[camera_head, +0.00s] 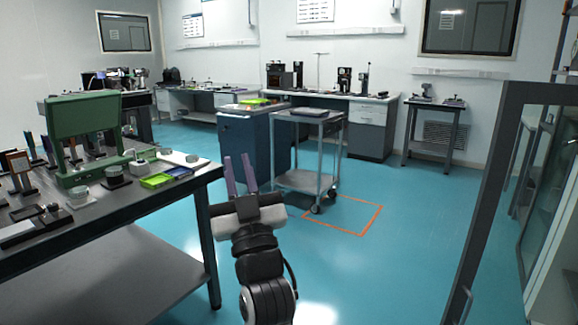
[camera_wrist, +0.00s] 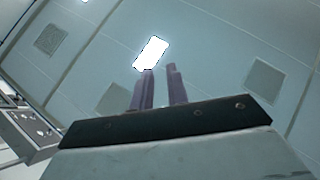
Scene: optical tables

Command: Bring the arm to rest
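My gripper (camera_head: 240,175) stands raised in the middle of the head view, with its two purple fingers pointing up. The fingers are apart with nothing between them, so it is open and empty. It is right of the optical table's near corner and apart from it. In the wrist view my gripper (camera_wrist: 160,72) shows the same two fingers with a gap between them. Behind them are ceiling panels and a bright ceiling lamp (camera_wrist: 151,51).
The optical table (camera_head: 120,212) at left bears a green frame (camera_head: 85,112) and several small parts. A grey cart (camera_head: 305,181) stands behind my gripper, beside a dark blue cabinet (camera_head: 232,146). A glass-doored cabinet (camera_head: 492,170) stands at right. The blue floor (camera_head: 410,235) between is clear.

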